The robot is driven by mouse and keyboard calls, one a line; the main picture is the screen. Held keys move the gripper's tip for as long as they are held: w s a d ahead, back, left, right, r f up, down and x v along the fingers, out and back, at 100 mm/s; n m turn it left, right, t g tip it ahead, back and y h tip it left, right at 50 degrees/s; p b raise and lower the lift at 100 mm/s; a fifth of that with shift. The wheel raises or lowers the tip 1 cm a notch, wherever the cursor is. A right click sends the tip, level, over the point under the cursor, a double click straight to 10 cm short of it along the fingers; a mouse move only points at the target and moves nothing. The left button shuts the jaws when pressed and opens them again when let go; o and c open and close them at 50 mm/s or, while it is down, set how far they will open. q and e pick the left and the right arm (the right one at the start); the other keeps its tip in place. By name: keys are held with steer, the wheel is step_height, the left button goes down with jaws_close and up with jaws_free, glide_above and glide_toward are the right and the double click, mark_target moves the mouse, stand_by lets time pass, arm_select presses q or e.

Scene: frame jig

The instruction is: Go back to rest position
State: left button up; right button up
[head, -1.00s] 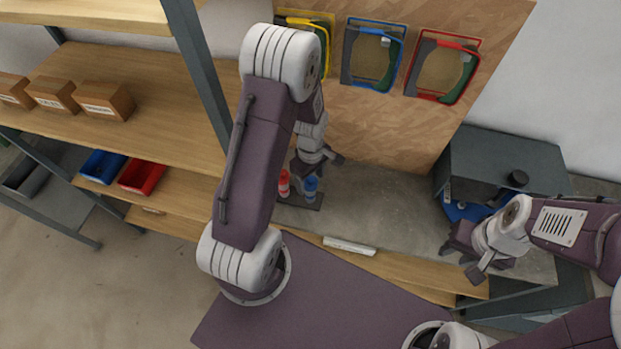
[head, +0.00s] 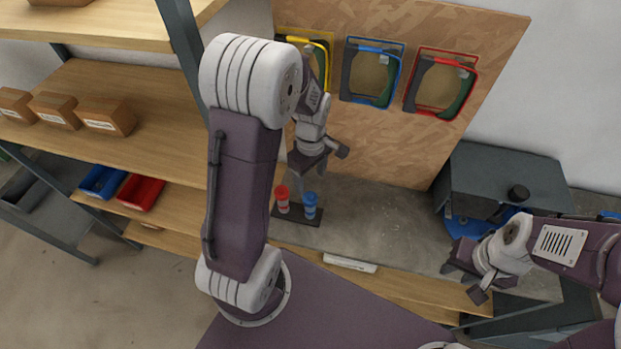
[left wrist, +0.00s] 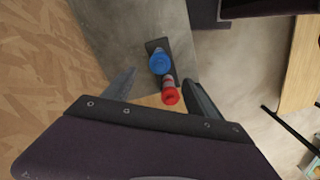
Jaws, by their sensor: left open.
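My left gripper (head: 318,162) is raised in front of the wooden board, above and behind the two bottles. In the left wrist view its fingers (left wrist: 158,90) are apart, with nothing held between them. The red bottle (head: 283,199) and the blue bottle (head: 310,205) stand upright in a dark holder (head: 296,214) on the grey bench top. They also show beyond the fingers in the left wrist view, the red (left wrist: 170,93) and the blue (left wrist: 160,60). My right gripper (head: 462,278) hangs low over the bench's right front; its jaw opening is unclear.
A wooden board (head: 400,140) carries yellow, blue and red frames. A dark grey box-shaped machine (head: 505,175) stands at the bench's right. A white bar (head: 350,263) lies on the front edge. Shelves with cardboard boxes (head: 108,115), a blue bin (head: 102,181) and a red bin (head: 140,192) are left.

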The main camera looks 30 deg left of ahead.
stand_by(0.5)
arm_select(q)
steer(key=shift+d+f+b, duration=0.1)
steer(key=shift+f+b, duration=0.25)
steer(key=shift+b, duration=0.05)
steer(key=shift+w+d+f+b, duration=0.2)
steer(key=shift+f+b, duration=0.15)
steer(key=shift+b, duration=0.3)
steer(key=shift+w+d+f+b, duration=0.15)
steer(key=shift+f+b, duration=0.15)
steer(key=shift+b, duration=0.3)
steer(key=s+d+f+m+b, duration=0.2)
steer(key=s+f+m+b, duration=0.1)
steer(key=m, duration=0.4)
steer(key=s+d+f+m+t+b, duration=0.1)
steer(key=s+d+f+m+b, duration=0.1)
steer(key=s+m, duration=0.4)
steer(key=shift+f+m+b, duration=0.6)
steer(key=shift+m+b, duration=0.1)
steer(key=shift+b, duration=0.25)
steer(key=shift+s, duration=0.2)
